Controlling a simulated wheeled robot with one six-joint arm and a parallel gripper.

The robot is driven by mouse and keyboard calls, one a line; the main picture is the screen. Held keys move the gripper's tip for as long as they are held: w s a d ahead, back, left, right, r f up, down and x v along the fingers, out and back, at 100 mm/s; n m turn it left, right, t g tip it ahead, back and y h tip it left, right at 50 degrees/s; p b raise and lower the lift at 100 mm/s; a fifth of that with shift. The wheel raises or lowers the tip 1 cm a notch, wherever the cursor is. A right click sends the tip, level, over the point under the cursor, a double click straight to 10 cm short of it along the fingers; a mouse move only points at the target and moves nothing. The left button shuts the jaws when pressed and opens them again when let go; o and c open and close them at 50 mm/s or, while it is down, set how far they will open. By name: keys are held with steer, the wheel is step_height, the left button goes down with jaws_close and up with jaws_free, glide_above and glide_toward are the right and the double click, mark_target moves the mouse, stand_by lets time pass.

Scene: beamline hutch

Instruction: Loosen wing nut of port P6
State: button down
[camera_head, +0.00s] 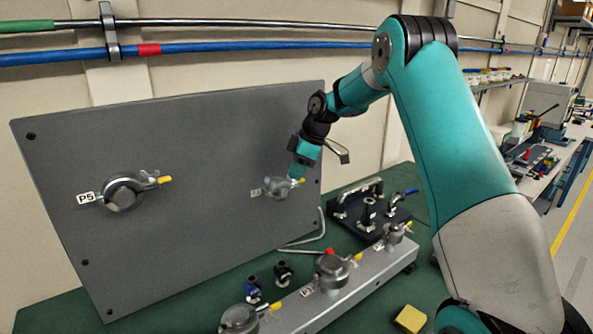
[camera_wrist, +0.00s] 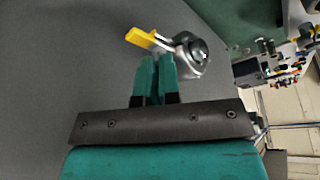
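Port P6 (camera_head: 275,188) is the round metal clamp on the right part of the grey upright panel; its small label is too blurred to read. A yellow-tipped piece sticks out of its right side. In the wrist view the clamp (camera_wrist: 192,55) is at the top centre, with the yellow tip (camera_wrist: 139,37) to its left. My gripper (camera_head: 298,172) is right at the clamp's upper right. In the wrist view its two teal fingers (camera_wrist: 157,60) are close together, with their tips at the pale part beside the yellow tip. The wing nut itself is hidden or too small to make out.
Port P5 (camera_head: 124,192) is on the panel's left half. A grey rail (camera_head: 352,287) with several similar ports, a dark fixture (camera_head: 347,204), a bent metal rod (camera_head: 312,238) and a yellow block (camera_head: 410,319) are on the green table below. Pipes (camera_head: 230,45) run along the wall.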

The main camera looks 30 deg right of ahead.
steer(key=shift+n, duration=0.3)
steer(key=n+g+p, duration=0.1)
steer(key=n, duration=0.2)
steer(key=shift+w+r+y, duration=0.1)
steer(key=shift+w+y, duration=0.05)
steer(key=shift+y, duration=0.15)
steer(key=shift+w+n+g+p, duration=0.1)
steer(key=shift+n+g+p, duration=0.8)
steer(key=shift+n, duration=1)
steer(key=c, duration=1.3)
jaws_free()
